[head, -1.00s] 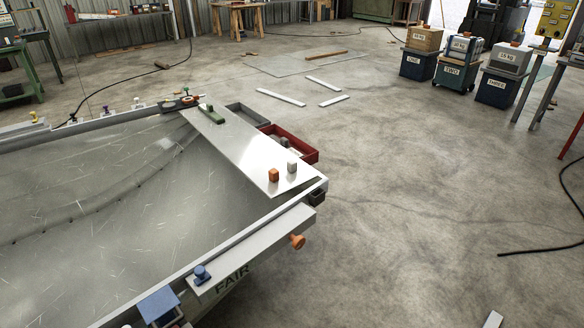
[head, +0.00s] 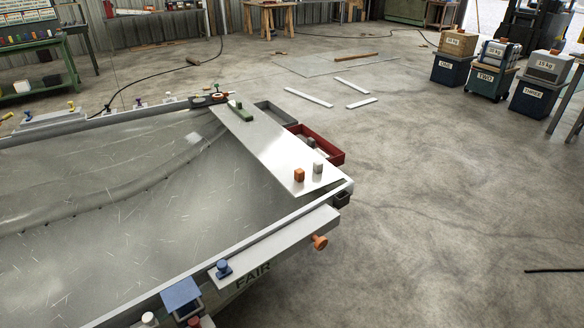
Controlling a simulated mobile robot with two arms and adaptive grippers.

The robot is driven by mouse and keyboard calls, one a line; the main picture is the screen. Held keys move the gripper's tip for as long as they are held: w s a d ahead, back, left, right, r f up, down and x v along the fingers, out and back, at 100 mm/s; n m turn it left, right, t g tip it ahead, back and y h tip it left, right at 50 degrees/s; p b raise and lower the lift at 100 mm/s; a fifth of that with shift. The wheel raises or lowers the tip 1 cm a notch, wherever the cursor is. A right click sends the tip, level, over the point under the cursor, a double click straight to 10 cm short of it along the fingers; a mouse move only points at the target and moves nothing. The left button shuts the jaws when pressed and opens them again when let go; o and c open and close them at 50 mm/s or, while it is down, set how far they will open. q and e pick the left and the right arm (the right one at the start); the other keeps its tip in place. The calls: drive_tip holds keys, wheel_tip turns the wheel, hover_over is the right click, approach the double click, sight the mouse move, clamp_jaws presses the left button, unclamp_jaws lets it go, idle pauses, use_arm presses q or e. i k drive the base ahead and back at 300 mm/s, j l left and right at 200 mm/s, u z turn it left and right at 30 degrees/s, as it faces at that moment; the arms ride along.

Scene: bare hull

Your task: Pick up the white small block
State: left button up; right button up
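A small white block (head: 318,168) stands on the pale metal plate (head: 262,143) that lies across the corner of the hull (head: 130,220). It is near the plate's front right end, just right of a small orange block (head: 299,175). The two stand close together. Neither of my grippers shows in the head view.
A long green block (head: 240,111) lies at the plate's far end. A red tray (head: 330,157) and a grey tray (head: 275,113) hang beyond the plate. An orange knob (head: 320,242) sticks out from the front ledge. Open concrete floor lies to the right.

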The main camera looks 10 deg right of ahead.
sight(318, 165)
drive_tip(key=i+l+u, duration=0.15)
drive_tip(key=u, duration=0.25)
drive_tip(key=l+u, duration=0.35)
drive_tip(key=i+l+u, duration=0.1)
drive_tip(key=l+u, duration=0.3)
drive_tip(key=j, duration=0.1)
